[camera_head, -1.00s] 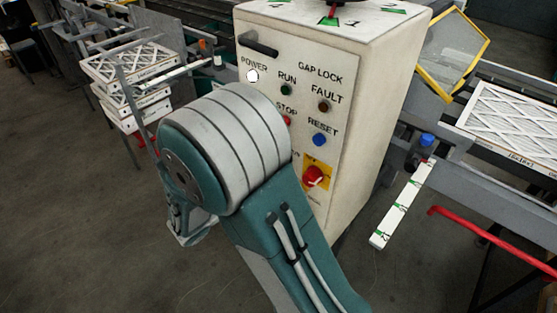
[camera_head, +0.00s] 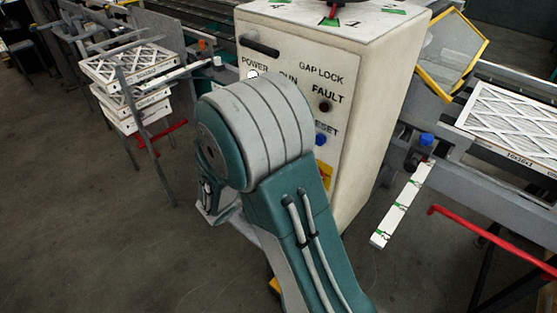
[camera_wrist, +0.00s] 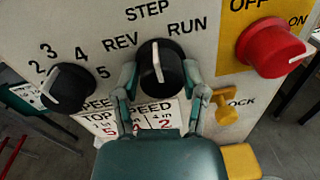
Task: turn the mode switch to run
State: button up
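The mode switch (camera_wrist: 158,58) is a black round knob with a white pointer line, in the middle of the wrist view. Labels REV, STEP and RUN are printed around it. Its pointer is up, close to STEP and leaning slightly left. My gripper (camera_wrist: 160,74) has one finger on each side of the knob, open around it. I cannot tell whether either finger touches it. In the head view, my arm covers part of the control cabinet (camera_head: 368,120), and neither the switch nor my fingertips show.
In the wrist view, a red OFF/ON knob (camera_wrist: 272,50) is at right, a numbered black knob (camera_wrist: 68,88) at left and a yellow padlock-like part (camera_wrist: 226,104) by the right finger. In the head view, boxed filters (camera_head: 130,65) are stacked at left.

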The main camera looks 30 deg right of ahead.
jog(key=shift+r+m, duration=0.1)
jog(key=shift+m, duration=0.2)
jog(key=shift+c, duration=0.2)
jog(key=m, duration=0.4)
jog(key=shift+m, duration=2.1)
jog(key=shift+d, duration=0.1)
jog(key=o, duration=1.1)
jog(key=shift+o, duration=0.3)
jog(key=shift+d+y, duration=0.25)
jog(key=shift+y, duration=0.05)
